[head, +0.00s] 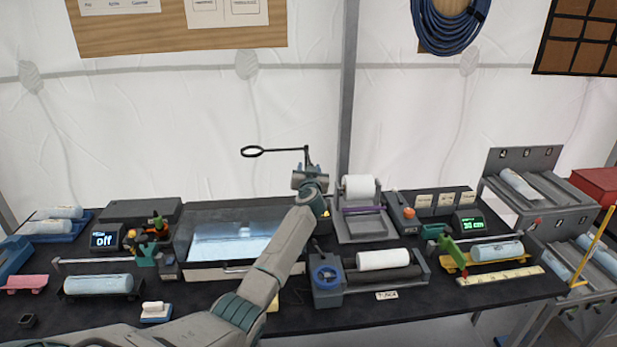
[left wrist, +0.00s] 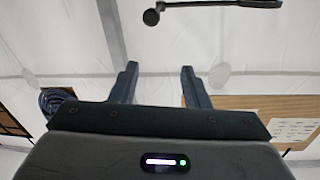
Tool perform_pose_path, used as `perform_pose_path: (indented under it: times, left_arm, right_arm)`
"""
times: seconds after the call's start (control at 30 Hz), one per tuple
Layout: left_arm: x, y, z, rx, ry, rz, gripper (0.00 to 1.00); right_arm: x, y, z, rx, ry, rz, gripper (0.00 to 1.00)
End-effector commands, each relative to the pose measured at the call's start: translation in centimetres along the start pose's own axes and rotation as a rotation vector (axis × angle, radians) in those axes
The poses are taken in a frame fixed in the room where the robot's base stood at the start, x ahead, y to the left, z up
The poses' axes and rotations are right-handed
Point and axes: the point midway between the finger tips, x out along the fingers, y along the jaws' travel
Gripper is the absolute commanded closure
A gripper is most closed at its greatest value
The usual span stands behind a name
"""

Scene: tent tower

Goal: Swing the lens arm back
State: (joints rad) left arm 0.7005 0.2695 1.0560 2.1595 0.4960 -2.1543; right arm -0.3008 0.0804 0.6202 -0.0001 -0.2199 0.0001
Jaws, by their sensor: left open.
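The lens arm (head: 285,150) is a thin dark rod with a round ring lens (head: 252,151) at its left end. It stands out level above the back of the lit tray, against the white tent wall. My left gripper (head: 309,164) is just below the rod's right end, with its jaws open. In the left wrist view, my left gripper (left wrist: 159,70) shows two fingers apart with nothing between them. The lens arm (left wrist: 215,4) crosses the top edge there, beyond the fingertips, with a dark round knob at its left end. The lens arm's lower support is hidden behind my gripper.
The lit tray (head: 190,258) stands left of my forearm. A roller stand (head: 360,222) and a blue-knobbed roller machine (head: 328,290) stand to its right. A grey tent pole (head: 348,90) rises behind. The space around the lens ring is clear.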

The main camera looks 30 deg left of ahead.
Motion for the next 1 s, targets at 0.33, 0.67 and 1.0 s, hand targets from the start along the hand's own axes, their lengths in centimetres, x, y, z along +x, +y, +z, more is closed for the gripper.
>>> perform_pose_path:
  times: [0.33, 0.67, 1.0]
  left_arm:
    - [-4.9, -0.3, -0.4, -0.001, 0.0, 0.001, 0.58]
    - [-6.0, -0.4, -0.5, 0.0, -0.001, 0.0, 0.58]
    - [-6.0, -0.4, -0.5, 0.0, 0.0, 0.001, 0.58]
  right_arm:
    - [0.0, 0.0, -0.1, 0.0, 0.0, 0.0, 0.58]
    - [0.0, 0.0, -0.1, 0.0, 0.0, 0.0, 0.58]
    - [0.0, 0.0, -0.1, 0.0, 0.0, 0.0, 0.58]
